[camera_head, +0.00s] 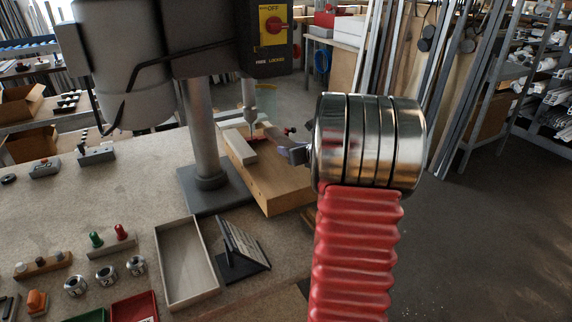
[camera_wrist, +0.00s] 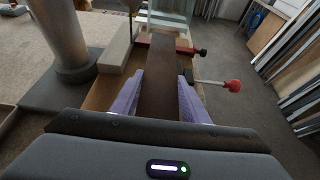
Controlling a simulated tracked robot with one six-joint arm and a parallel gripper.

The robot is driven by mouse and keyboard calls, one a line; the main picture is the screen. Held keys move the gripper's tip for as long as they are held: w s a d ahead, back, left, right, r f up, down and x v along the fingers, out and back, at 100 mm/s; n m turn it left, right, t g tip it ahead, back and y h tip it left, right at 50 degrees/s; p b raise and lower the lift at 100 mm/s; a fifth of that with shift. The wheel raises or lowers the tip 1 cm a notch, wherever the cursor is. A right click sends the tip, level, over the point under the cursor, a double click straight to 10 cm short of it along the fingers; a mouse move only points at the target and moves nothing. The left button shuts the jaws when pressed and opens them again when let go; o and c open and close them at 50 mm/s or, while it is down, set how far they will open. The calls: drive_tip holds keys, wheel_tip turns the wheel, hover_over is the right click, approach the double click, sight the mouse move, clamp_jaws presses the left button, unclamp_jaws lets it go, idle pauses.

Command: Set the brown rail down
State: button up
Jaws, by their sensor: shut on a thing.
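In the wrist view the brown rail (camera_wrist: 160,92) runs straight away from me between the two pale purple fingers of my gripper (camera_wrist: 158,98). My gripper is shut on the rail. The rail's far end is over the wooden block (camera_head: 275,190) of the drill press, near a reddish cross bar (camera_wrist: 150,48). I cannot tell whether the rail touches the block. In the head view my gripper (camera_head: 296,153) is at the block's right side, partly hidden by my wrist, and the rail cannot be clearly made out.
A pale fence strip (camera_head: 238,147) lies along the block's left, below the drill bit (camera_head: 249,100). A red-knobbed clamp handle (camera_wrist: 230,86) sticks out right of the rail. The press column (camera_head: 203,130) stands left. An empty tray (camera_head: 187,265) and tilted sign (camera_head: 240,250) are in front.

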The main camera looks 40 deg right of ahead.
sight(291, 169)
drive_tip(key=shift+f, duration=0.95)
drive_tip(key=shift+f, duration=0.1)
drive_tip(key=shift+f, duration=1.8)
drive_tip(key=shift+f, duration=0.3)
